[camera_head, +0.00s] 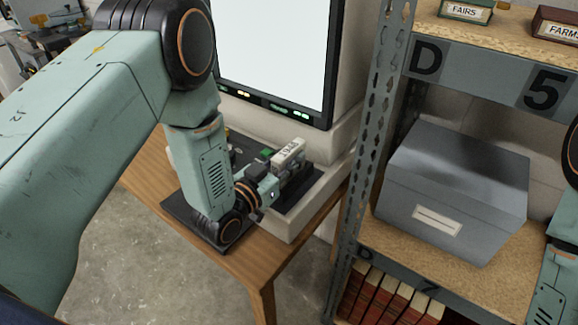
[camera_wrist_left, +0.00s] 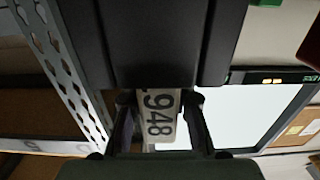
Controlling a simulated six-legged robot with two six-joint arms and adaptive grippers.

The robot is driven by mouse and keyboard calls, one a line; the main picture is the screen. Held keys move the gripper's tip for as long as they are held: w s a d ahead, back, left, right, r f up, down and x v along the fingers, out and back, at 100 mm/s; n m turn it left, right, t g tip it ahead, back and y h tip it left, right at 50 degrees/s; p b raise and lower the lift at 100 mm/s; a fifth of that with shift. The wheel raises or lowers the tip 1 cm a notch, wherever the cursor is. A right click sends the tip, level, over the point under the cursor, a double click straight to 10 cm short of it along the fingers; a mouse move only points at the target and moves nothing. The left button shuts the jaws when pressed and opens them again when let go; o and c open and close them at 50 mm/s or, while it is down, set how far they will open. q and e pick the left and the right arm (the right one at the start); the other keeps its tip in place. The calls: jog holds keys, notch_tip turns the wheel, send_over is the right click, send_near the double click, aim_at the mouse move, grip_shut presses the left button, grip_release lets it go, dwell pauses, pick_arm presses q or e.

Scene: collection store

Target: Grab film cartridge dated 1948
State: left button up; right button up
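The film cartridge (camera_head: 289,152) is a pale block with a label reading 1948, above a dark device on the desk. I cannot tell whether it touches the device. My left gripper (camera_head: 263,190) reaches it from the front left. In the left wrist view, the cartridge label (camera_wrist_left: 160,112) shows "948", its first digit partly cut off. It fills the space between the two fingertips of the left gripper (camera_wrist_left: 158,103), which look closed on its sides. Part of my right arm shows at the right edge of the head view; its gripper is out of view.
A lit monitor (camera_head: 275,45) stands behind the cartridge on a wooden desk (camera_head: 262,262). A metal shelf (camera_head: 358,190) stands close on the right, with a grey box (camera_head: 455,185) and red books (camera_head: 385,305) below. Grey floor (camera_head: 120,250) lies left of the desk.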

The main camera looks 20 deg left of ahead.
pick_arm(q)
jog(key=shift+s+r, duration=0.1)
grip_shut()
jog(key=shift+r, duration=0.2)
notch_tip(320, 180, up, 8)
jog(key=shift+r+p, duration=0.25)
jog(key=shift+p, duration=0.5)
jog(key=shift+r, duration=0.5)
